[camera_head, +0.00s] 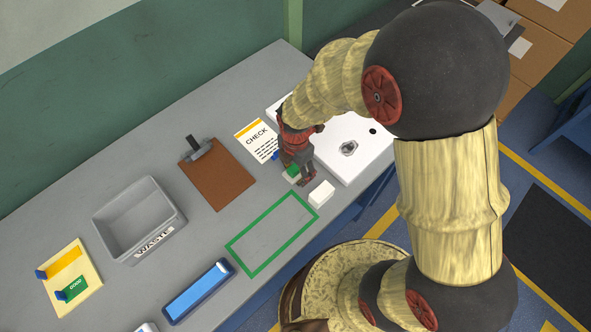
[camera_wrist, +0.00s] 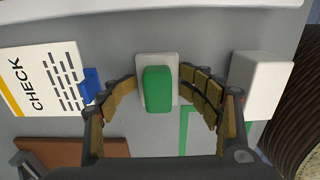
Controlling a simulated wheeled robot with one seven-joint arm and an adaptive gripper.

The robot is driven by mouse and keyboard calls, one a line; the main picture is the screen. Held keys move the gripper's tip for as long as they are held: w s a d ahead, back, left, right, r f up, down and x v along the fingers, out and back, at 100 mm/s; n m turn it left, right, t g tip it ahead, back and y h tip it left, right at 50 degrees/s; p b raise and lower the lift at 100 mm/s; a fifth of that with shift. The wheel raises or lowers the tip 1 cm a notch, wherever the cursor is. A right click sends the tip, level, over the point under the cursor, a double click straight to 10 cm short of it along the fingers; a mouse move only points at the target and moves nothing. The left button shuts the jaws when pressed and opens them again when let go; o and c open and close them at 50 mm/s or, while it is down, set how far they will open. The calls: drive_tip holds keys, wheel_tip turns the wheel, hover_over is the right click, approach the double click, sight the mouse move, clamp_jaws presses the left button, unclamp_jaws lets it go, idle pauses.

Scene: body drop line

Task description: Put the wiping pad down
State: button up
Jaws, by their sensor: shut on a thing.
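The wiping pad (camera_head: 292,173) looks like a white slab with a green block on it. My gripper (camera_head: 297,177) is shut on it above the grey bench, between the check card and a small white block. In the wrist view the pad's green part (camera_wrist: 158,90) lies between the two fingers of my gripper (camera_wrist: 158,86), with its white part (camera_wrist: 157,62) behind. I cannot tell whether the pad touches the bench. A green-outlined rectangle (camera_head: 231,246) on the bench is empty, to the lower left of the pad.
The white block (camera_head: 321,194) stands close right of my gripper. The check card (camera_head: 253,139) with a blue clip, a brown clipboard (camera_head: 222,181), a grey waste bin (camera_head: 113,219), a blue-topped tray (camera_head: 198,292) and a white panel (camera_head: 352,135) are also on the bench (camera_head: 215,235).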

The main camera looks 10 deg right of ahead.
wheel_tip(320, 180, up, 13)
drive_tip(key=p, duration=0.3)
wheel_tip(320, 180, up, 13)
drive_tip(key=m+t, duration=0.3)
drive_tip(key=m, duration=0.9)
hover_over(295, 168)
drive_tip(key=s+d, duration=0.4)
drive_tip(key=d, duration=0.3)
drive_tip(key=s+d+r+m+t, duration=0.2)
drive_tip(key=s+d+r+m, duration=0.3)
drive_tip(key=m, duration=0.7)
drive_tip(key=s+r, duration=0.2)
drive_tip(key=s, duration=0.1)
drive_tip(key=shift+r+m+t, duration=0.2)
drive_tip(key=shift+m+t, duration=0.1)
drive_tip(key=shift+m, duration=0.1)
drive_tip(key=shift+d, duration=0.1)
wheel_tip(295, 168, down, 4)
drive_tip(key=b, duration=0.4)
